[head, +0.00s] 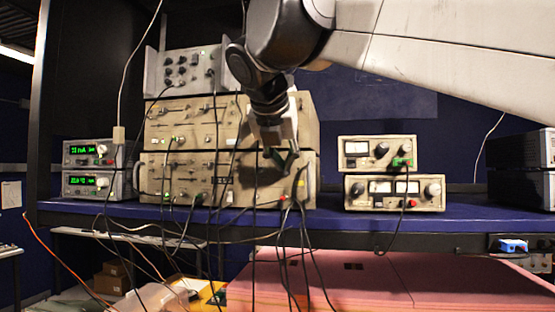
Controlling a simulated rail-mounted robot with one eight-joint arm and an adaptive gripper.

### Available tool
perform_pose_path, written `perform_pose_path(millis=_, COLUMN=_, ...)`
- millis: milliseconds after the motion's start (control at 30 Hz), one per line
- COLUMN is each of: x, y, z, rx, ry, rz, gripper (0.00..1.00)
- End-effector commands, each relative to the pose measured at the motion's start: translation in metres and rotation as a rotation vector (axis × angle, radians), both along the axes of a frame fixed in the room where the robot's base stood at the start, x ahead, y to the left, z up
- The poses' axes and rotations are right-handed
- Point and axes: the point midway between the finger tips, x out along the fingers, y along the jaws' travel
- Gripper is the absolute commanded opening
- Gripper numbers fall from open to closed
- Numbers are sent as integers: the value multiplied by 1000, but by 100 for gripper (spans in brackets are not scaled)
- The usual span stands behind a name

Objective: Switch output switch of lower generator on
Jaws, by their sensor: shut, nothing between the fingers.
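Two stacked beige instruments stand left of centre on the blue shelf: an upper wide unit (195,112) and a lower wide unit (225,165) with knobs, plugs and cables on its front. At the far left are two small stacked units with green displays, an upper one (78,162) and a lower one (72,194). Which pair the task calls generators, and the output switch itself, I cannot tell at this size. My gripper (281,160) points down, shut and empty, in front of the right part of the beige units. It hides part of their fronts; contact cannot be told.
A grey unit with knobs (172,72) sits on top of the beige stack. Two meter units (378,148) stand to the right. Several dark cables hang across the fronts and over the blue shelf edge (330,222). My arm crosses the upper right. A pink surface (370,280) lies below.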

Motion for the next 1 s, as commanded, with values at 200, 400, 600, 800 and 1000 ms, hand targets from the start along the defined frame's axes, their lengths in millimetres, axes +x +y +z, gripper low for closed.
perform_pose_path(millis=200, x=1, y=0, z=1, rx=0, ry=0, rz=0, gripper=0)
perform_pose_path(millis=400, x=9, y=-2, z=4, rx=0, ry=0, rz=0, gripper=0)
perform_pose_path(millis=600, x=9, y=-2, z=4, rx=0, ry=0, rz=0, gripper=0)
perform_pose_path(millis=800, x=9, y=-2, z=10, rx=0, ry=0, rz=0, gripper=0)
perform_pose_path(millis=1000, x=8, y=-2, z=18, rx=0, ry=0, rz=0, gripper=0)
